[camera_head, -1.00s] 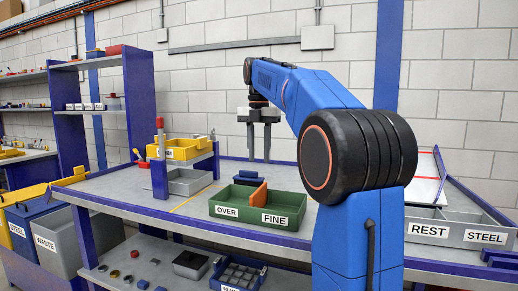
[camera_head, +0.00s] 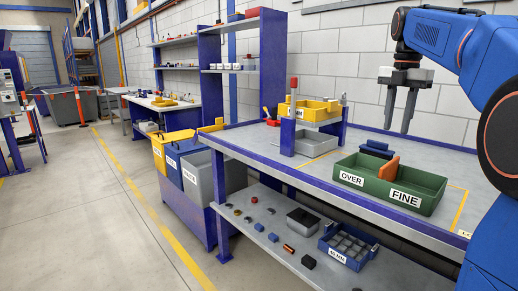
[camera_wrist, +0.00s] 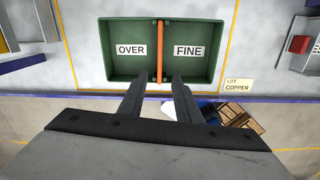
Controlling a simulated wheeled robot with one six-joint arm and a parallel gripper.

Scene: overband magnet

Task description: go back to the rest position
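My gripper (camera_head: 397,131) hangs fingers-down from my blue arm at the upper right of the head view, above the workbench. Its two fingers are apart with nothing between them. In the wrist view the fingers (camera_wrist: 160,80) point toward the near side of the green tray (camera_wrist: 112,82). That tray, labelled OVER and FINE, also shows on the bench in the head view (camera_head: 407,203). An orange divider (camera_head: 388,167) stands between its two compartments, and both look empty. No rest position marker shows clearly.
The grey workbench (camera_head: 250,143) has a blue front edge. A yellow bin (camera_head: 310,110) sits on a small stand. A lower shelf (camera_head: 262,214) holds small parts and a blue box (camera_head: 348,247). Waste bins (camera_head: 180,165) stand left. The floor at left (camera_head: 75,220) is clear.

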